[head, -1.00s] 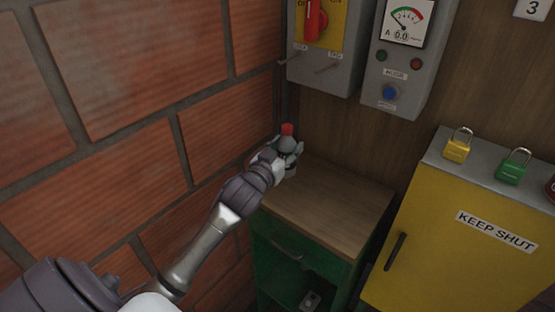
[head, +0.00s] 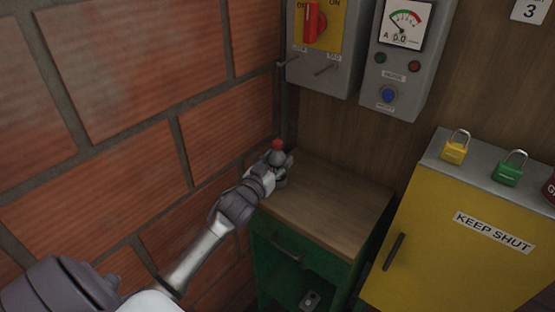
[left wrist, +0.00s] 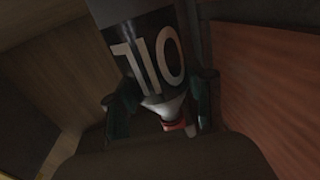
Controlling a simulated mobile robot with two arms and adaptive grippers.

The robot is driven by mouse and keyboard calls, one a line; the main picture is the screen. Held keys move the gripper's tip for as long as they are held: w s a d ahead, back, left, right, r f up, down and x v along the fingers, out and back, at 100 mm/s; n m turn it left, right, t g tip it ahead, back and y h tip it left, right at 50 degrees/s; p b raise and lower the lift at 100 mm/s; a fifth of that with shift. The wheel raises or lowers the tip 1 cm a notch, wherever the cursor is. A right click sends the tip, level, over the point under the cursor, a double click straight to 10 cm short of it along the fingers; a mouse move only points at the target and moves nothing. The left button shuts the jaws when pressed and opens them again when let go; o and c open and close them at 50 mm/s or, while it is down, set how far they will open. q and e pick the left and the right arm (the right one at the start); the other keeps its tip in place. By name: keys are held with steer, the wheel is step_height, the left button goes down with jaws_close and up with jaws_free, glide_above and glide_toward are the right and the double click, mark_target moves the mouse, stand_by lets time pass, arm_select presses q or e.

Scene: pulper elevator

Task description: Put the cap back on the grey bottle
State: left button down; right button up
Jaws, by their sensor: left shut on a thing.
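The grey bottle (head: 277,157) is at the far left end of the wooden cabinet top, near the brick wall, with a red cap (head: 278,145) above its neck. My left gripper (head: 272,168) is shut around the bottle below the cap. In the left wrist view the bottle (left wrist: 135,12) appears upside down, with a black "OIL" label, its neck between my fingers (left wrist: 164,104) and the red cap (left wrist: 178,126) partly hidden below it. I cannot tell whether the cap is fully seated or whether the bottle's base touches the top. My right gripper is not in view.
The wooden top (head: 325,210) of the green cabinet (head: 290,262) is otherwise clear. The brick wall (head: 130,150) stands close on the left. Control boxes (head: 390,85) hang behind. A yellow "KEEP SHUT" cabinet (head: 455,245) with padlocks on top stands at the right.

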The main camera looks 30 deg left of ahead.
arm_select(q)
steer(key=shift+c, duration=2.1)
jaws_free()
steer(key=shift+f, duration=0.1)
steer(key=shift+r, duration=0.25)
steer(key=s+d+b, duration=0.1)
steer(key=s, duration=1.1)
steer(key=shift+b, duration=0.35)
steer(key=shift+f, duration=0.1)
